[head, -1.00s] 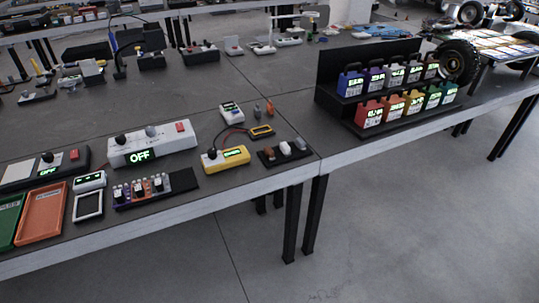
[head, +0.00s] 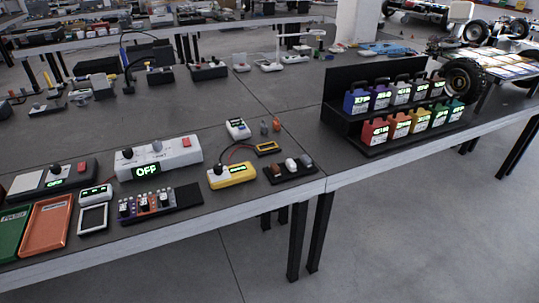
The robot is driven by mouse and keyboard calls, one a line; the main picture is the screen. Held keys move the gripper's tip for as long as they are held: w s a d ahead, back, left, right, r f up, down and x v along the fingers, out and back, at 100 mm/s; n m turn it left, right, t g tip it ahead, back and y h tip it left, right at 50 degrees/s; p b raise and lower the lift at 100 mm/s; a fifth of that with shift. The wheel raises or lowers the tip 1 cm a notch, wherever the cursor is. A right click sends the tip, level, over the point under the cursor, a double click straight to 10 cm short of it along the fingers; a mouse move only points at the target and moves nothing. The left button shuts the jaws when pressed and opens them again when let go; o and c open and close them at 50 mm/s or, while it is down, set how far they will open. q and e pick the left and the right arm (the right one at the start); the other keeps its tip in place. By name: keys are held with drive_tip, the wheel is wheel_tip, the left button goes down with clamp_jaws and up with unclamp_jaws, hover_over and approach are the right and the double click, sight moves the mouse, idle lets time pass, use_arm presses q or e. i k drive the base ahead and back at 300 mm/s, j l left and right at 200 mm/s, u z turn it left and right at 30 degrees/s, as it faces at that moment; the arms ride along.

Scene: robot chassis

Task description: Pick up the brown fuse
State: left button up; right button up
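A small brown piece (head: 275,171), which looks like the brown fuse, sits at the left end of a black holder (head: 295,176) near the table's front right corner. A white piece (head: 291,163) and a grey piece (head: 306,160) sit beside it in the same holder. An orange-brown upright piece (head: 277,125) stands farther back, next to a grey one (head: 264,128); they are too small to identify surely. Neither of my grippers is in view.
A yellow meter (head: 232,177) stands left of the holder, with a white box (head: 167,157) reading OFF beyond it. An orange tray (head: 46,227) lies at the front left. A black rack (head: 345,115) with several coloured jugs stands right. Open floor lies in front.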

sight(274, 167)
drive_tip(key=i+l+u, duration=0.1)
drive_tip(key=u, duration=0.35)
drive_tip(key=l+u, duration=0.3)
drive_tip(key=u, duration=0.15)
drive_tip(key=i+l+u, duration=0.1)
drive_tip(key=l+u, duration=0.15)
drive_tip(key=u, duration=0.15)
